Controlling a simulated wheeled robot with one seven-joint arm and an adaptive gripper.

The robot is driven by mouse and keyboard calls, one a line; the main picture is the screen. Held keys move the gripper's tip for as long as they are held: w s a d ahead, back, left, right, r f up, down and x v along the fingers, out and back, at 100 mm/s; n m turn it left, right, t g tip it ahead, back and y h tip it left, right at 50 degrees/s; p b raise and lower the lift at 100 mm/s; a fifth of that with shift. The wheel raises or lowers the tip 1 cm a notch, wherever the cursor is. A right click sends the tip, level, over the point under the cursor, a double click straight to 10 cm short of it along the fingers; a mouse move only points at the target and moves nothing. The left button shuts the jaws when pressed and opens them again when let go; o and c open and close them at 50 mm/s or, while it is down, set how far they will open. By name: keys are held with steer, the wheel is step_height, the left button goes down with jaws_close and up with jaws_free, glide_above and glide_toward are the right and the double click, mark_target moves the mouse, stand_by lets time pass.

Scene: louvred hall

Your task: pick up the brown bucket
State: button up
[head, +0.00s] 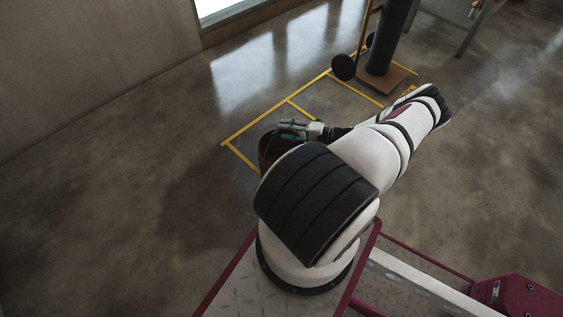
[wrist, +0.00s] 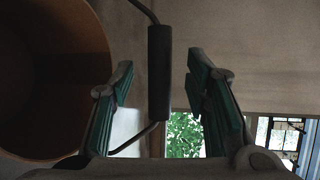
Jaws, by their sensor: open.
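The brown bucket (head: 266,152) stands on the floor in the head view, largely hidden behind my arm. In the wrist view the open mouth and inner wall of the bucket (wrist: 62,75) fill the left side. Its wire handle carries a dark cylindrical grip (wrist: 159,72), which shows between my fingers. My gripper (head: 286,130) is at the top of the bucket in the head view. In the wrist view my gripper (wrist: 160,85) is open, with one green-padded finger on each side of the handle grip and visible gaps between.
Yellow floor lines (head: 292,101) mark out bays around the bucket. A hand truck (head: 385,80) carrying a dark cylinder stands beyond, and a grey table (head: 465,22) is at the top right. The floor on the left (head: 110,190) is clear up to the wall.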

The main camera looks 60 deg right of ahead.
steer(key=shift+b+x, duration=0.3)
steer(key=shift+x, duration=1.15)
steer(key=shift+c, duration=0.6)
jaws_close()
